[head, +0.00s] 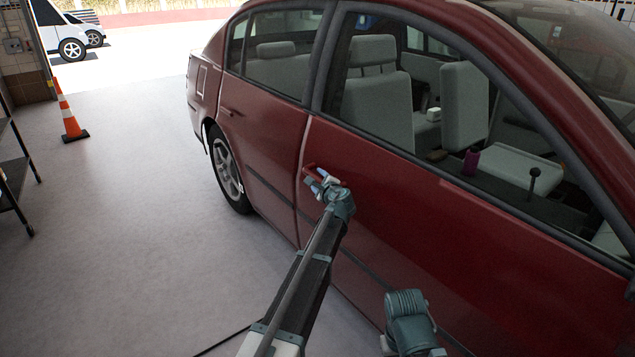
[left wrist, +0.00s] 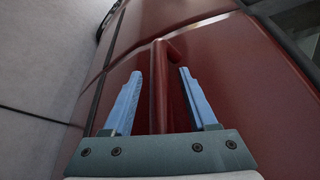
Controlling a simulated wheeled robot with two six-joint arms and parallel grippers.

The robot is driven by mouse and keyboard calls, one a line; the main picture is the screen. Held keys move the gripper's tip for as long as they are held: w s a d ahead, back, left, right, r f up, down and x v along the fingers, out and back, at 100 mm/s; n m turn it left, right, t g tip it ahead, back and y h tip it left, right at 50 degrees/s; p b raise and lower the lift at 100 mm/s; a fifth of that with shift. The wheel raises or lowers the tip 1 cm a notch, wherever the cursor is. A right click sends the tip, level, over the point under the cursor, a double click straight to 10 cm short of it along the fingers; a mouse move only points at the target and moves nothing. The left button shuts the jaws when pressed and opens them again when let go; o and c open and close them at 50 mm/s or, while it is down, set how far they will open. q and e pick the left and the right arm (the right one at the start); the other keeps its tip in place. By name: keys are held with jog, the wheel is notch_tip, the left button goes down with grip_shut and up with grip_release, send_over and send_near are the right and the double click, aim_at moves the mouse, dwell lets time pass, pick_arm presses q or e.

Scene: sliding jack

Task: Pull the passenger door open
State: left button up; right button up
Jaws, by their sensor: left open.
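The red car's passenger door (head: 430,235) fills the right half of the head view and looks closed, flush with the body. Its red handle (head: 313,172) is near the door's rear edge. In the left wrist view the handle (left wrist: 158,85) stands between the two blue fingers of my left gripper (left wrist: 160,95). The left gripper (head: 320,183) is open around the handle; I cannot tell whether either finger touches it. Part of my right arm shows at the bottom of the head view, but its gripper fingers do not show.
The rear door (head: 262,135) lies left of the passenger door. An orange traffic cone (head: 69,115) and a dark shelf (head: 14,170) stand at the far left. The grey floor (head: 130,230) beside the car is clear. A white vehicle (head: 70,30) is outside.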

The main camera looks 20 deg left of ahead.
pick_arm(q)
grip_shut()
dwell(0.3)
dwell(1.2)
